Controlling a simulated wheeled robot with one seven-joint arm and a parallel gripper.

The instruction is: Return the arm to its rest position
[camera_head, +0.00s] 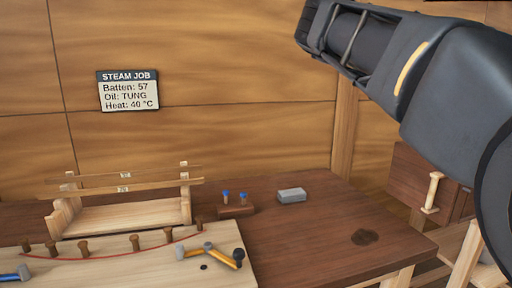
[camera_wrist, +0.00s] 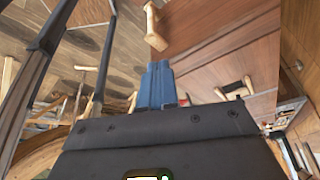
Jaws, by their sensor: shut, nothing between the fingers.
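My arm reaches in from the right edge in the head view, raised above the bench, with its dark grey links pointing to the upper left. The gripper's fingertips do not show clearly in the head view. In the wrist view my gripper (camera_wrist: 160,75) shows as blue fingers close together, shut and empty. Beyond the fingers in the wrist view is a pale wooden handle (camera_wrist: 154,27) on a brown wooden panel; I see no contact with it.
The workbench (camera_head: 310,240) carries a wooden rack (camera_head: 125,215) with battens, a pegged board (camera_head: 110,265) with a red line, a grey block (camera_head: 291,195) and blue-topped pegs (camera_head: 234,200). A "STEAM JOB" sign (camera_head: 128,90) is on the wall. A handled cabinet (camera_head: 420,180) stands right.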

